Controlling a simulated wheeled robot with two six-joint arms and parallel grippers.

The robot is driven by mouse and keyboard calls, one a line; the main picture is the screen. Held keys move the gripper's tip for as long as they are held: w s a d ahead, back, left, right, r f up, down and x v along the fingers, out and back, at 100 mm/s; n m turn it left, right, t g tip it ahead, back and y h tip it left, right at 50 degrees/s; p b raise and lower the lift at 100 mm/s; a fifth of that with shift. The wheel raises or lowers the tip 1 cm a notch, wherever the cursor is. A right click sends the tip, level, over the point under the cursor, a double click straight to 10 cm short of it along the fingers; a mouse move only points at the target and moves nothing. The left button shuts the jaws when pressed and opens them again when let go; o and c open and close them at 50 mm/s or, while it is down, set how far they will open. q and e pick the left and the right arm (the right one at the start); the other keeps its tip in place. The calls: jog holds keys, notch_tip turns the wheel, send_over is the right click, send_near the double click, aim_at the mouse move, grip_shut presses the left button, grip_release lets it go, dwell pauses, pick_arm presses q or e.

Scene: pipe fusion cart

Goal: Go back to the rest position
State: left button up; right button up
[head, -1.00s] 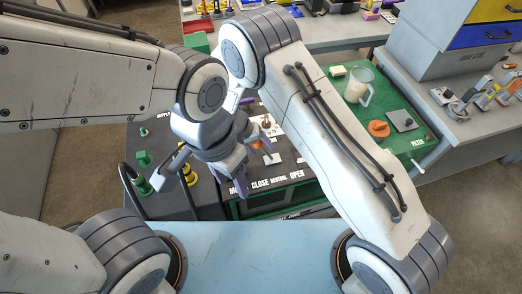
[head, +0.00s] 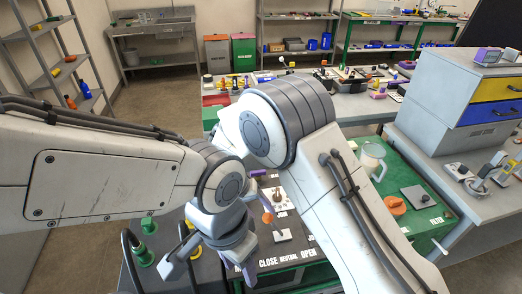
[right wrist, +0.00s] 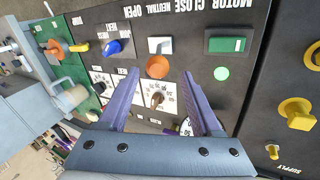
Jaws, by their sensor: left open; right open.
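My left gripper (head: 240,268) hangs low in the head view, over the front left of the black control panel (head: 268,248). One purple finger shows clearly; the jaws are open and I see nothing held. My right gripper (right wrist: 160,88) is open and empty in the right wrist view, its two purple fingers wide apart over the panel. In the head view my right arm's upper links and the left wrist hide most of the right gripper. The two arms overlap closely in that view.
A grey bench with a drawer cabinet (head: 455,100) stands further right. Green connectors (head: 148,226) stand left of the panel.

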jog(key=shift+s+r, duration=0.15)
jog(key=shift+r, duration=0.25)
jog(key=s+d+r+n+y, duration=0.3)
jog(key=s+r, duration=0.4)
jog(key=s, duration=0.4)
jog(key=s+d+r+n+g+y, duration=0.1)
jog(key=s+d+r+n+y, duration=0.2)
jog(key=s+r, duration=0.5)
jog(key=s+d, duration=0.1)
jog(key=s, duration=0.3)
jog(key=shift+d+n, duration=0.3)
jog(key=shift+d, duration=0.05)
jog(key=shift+c, duration=1.3)
jog(key=shift+d, duration=0.1)
